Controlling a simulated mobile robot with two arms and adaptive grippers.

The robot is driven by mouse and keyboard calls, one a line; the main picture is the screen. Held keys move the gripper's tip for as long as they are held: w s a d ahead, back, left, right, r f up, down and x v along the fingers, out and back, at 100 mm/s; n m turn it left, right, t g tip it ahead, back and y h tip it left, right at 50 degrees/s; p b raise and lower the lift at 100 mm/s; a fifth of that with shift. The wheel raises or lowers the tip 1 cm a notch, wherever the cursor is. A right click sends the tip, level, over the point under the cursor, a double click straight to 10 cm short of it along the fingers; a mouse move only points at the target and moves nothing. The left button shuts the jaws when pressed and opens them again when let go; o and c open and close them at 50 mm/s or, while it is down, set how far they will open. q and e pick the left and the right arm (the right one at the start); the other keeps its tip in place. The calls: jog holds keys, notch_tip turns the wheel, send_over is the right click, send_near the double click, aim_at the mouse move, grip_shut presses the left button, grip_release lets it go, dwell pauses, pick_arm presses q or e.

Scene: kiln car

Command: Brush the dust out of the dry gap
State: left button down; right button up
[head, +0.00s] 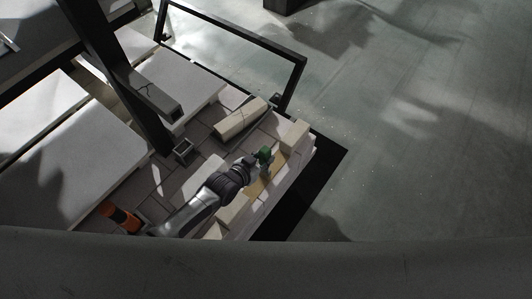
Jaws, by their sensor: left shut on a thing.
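My left arm reaches up and right over the kiln car deck (146,190). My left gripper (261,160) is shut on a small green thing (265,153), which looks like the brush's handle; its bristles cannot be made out. The gripper is above the car's near right edge, between a cream block (294,134) and another cream block (234,210). A tan strip (259,187) shows between these blocks, beside the gripper; it may be the gap, but dust cannot be told at this size. My right gripper is not in view.
A long cream block (241,118) lies farther back on the deck. A small square socket (183,150) and an orange-and-black object (121,218) are on the left. A dark post (128,85) and black rail frame (235,33) stand behind. Open floor (420,160) lies right.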

pick_arm(q)
jog(key=shift+s+a+r+p, duration=0.1)
jog(key=shift+s+a+p, duration=0.6)
jog(key=shift+s, duration=0.15)
jog(key=shift+s+a+p, duration=0.4)
jog(key=shift+s+a, duration=0.2)
jog(key=shift+s, duration=0.3)
jog(key=shift+r, duration=0.1)
notch_tip(320, 180, up, 7)
jog(key=p, duration=0.6)
jog(key=shift+p, duration=0.35)
